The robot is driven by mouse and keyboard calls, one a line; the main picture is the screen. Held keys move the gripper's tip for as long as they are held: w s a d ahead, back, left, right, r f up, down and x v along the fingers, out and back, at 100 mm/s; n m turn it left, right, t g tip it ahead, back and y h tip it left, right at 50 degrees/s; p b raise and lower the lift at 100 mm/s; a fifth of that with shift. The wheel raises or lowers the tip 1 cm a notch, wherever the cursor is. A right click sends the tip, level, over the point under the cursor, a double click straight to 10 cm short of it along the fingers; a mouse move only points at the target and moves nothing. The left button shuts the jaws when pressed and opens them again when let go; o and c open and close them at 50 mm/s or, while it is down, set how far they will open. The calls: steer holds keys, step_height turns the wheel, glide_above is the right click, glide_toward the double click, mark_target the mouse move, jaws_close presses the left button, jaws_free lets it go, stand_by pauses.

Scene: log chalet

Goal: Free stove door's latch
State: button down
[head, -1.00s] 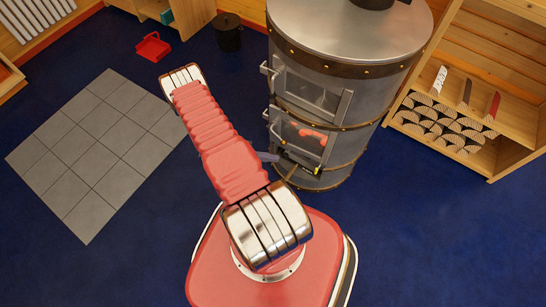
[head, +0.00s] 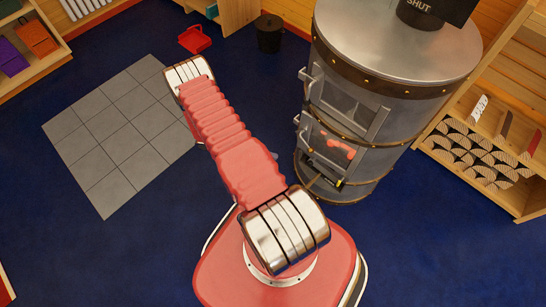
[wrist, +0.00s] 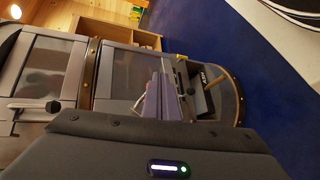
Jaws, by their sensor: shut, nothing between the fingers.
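The grey metal stove (head: 385,100) stands right of my arm in the head view. Its lower glass door (head: 325,145) shows an orange-red patch, and metal bars project beside the doors. In the wrist view the stove lies sideways, with the lower door's glass (wrist: 125,75) in the middle and a pale metal bar (wrist: 142,100) close to my fingers. A knobbed handle (wrist: 28,104) is on the upper door. My gripper (wrist: 162,88) is shut and empty, its purple fingers in front of the lower door. I cannot tell whether they touch it. The head view hides the fingers behind my arm.
A log rack (head: 480,150) stands right of the stove. Grey floor tiles (head: 115,135), a red pan (head: 195,39) and a black bucket (head: 269,35) lie left and behind. Blue floor in front is clear.

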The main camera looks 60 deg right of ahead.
steer(key=shift+r, duration=0.1)
steer(key=w+a+r+n+t+y, duration=0.15)
steer(key=w+a+r, duration=0.3)
steer(key=r, duration=0.55)
steer(key=w+a+r+n+t, duration=0.1)
steer(key=w+a+r+t, duration=0.3)
steer(key=r, duration=0.6)
steer(key=w+a+r+n+t+y, duration=0.1)
steer(key=w+a+r+t, duration=0.1)
steer(key=w+r, duration=0.6)
steer(key=s+a+r+n+t+y, duration=0.2)
steer(key=s+a+r+n+t, duration=0.2)
steer(key=a+r, duration=0.6)
steer(key=s+a+r+n+t+y, duration=0.1)
steer(key=s+a+r+n+t, duration=0.3)
steer(key=r, duration=1.1)
steer(key=s+a+t, duration=0.3)
steer(key=s+a, duration=0.2)
steer(key=a, duration=0.2)
steer(key=shift+a+y, duration=0.25)
steer(key=shift+y, duration=0.1)
steer(key=shift+a, duration=0.1)
